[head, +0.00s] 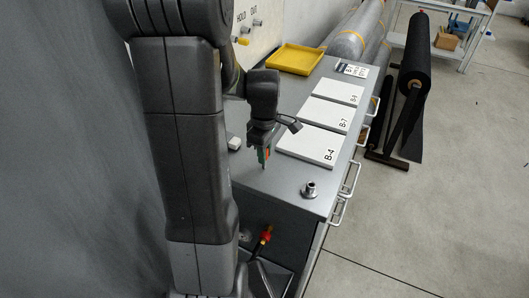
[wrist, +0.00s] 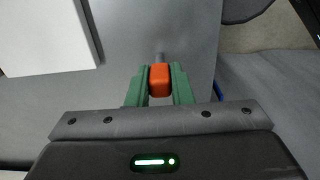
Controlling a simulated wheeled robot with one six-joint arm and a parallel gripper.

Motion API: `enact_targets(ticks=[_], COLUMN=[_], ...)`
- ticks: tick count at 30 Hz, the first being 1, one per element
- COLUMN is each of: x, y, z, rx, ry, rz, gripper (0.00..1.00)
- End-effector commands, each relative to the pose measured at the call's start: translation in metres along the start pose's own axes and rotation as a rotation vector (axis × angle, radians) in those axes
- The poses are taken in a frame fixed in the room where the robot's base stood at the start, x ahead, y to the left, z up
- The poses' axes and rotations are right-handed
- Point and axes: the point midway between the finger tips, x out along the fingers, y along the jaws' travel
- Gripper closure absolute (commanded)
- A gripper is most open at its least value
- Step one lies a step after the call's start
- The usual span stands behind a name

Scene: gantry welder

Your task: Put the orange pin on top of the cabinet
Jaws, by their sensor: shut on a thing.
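My gripper (head: 265,158) is shut on the orange pin (wrist: 160,79), which sits between its green fingertips in the wrist view. In the head view only a sliver of orange shows between the fingers. The gripper points down over the grey top of the cabinet (head: 277,191), left of the white B-4 plate (head: 312,147). The pin's grey lower end shows past the fingertips in the wrist view. I cannot tell whether it touches the cabinet top.
A metal flanged piece (head: 310,190) stands near the cabinet's front edge. More white plates, a yellow tray (head: 294,59) and a label card (head: 350,68) lie farther back. A small white block (head: 234,143) is left of the gripper. A black roll (head: 416,60) stands right of the cabinet.

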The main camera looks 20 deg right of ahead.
Motion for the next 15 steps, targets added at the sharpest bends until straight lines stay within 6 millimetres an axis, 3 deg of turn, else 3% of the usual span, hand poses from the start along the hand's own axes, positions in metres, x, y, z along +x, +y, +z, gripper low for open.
enact_targets(ticks=[3,4,7,15], x=[0.0047,0.0038,0.0032,0.0026], y=[0.0000,0.0000,0.0000,0.0000], z=[0.0000,0.0000,0.0000,0.0000], rx=[0.000,0.000,0.000,0.000], ry=[0.000,0.000,0.000,0.000], rz=[0.000,0.000,0.000,0.000], gripper=[1.00,0.77,0.59,0.59])
